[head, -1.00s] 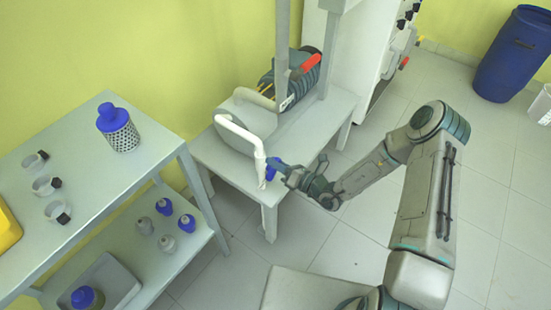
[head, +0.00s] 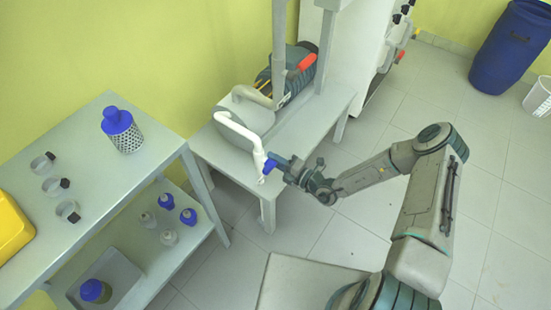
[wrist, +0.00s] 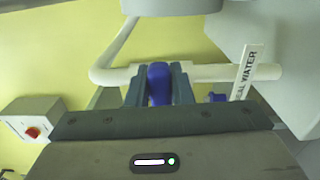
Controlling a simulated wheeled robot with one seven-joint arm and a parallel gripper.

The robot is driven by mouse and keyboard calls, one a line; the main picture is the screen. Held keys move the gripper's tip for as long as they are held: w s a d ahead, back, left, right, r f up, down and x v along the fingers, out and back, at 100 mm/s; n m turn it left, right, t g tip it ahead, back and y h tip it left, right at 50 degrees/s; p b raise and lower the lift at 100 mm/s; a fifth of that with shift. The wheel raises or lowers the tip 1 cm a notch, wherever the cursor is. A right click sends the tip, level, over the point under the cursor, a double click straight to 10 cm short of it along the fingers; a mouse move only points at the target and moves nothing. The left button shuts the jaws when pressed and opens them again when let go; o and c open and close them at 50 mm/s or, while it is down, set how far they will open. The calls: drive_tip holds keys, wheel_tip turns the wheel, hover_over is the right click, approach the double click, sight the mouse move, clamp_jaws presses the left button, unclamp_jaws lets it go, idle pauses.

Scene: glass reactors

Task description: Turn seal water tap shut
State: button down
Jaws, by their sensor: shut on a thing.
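The white seal water pipe (head: 236,127) bends down at the front of the low grey table, with the blue tap handle (head: 268,166) near its lower end. My gripper (head: 275,163) is at the handle. In the wrist view, the blue handle (wrist: 159,84) sits between the two fingers of my gripper (wrist: 158,90), which are shut on it. The white pipe (wrist: 215,73) runs behind the fingers. Part of the valve is hidden by the fingers.
A grey shelf unit (head: 75,185) with bottles and clamps stands at the left. Machinery with a red part (head: 306,63) stands on the low table (head: 240,180). A blue drum (head: 510,50) is at the far right. Tiled floor (head: 480,195) is open at the right.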

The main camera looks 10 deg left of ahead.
drive_tip(key=shift+s+f+m, duration=0.1)
drive_tip(key=shift+f+m, duration=0.05)
drive_tip(key=shift+m, duration=0.15)
idle(0.4)
drive_tip(key=c, duration=1.3)
unclamp_jaws()
drive_tip(key=shift+s+d, duration=0.1)
drive_tip(key=shift+d, duration=0.35)
drive_tip(key=v, duration=1.3)
drive_tip(key=shift+s+a+p, duration=0.1)
drive_tip(key=shift+p, duration=0.2)
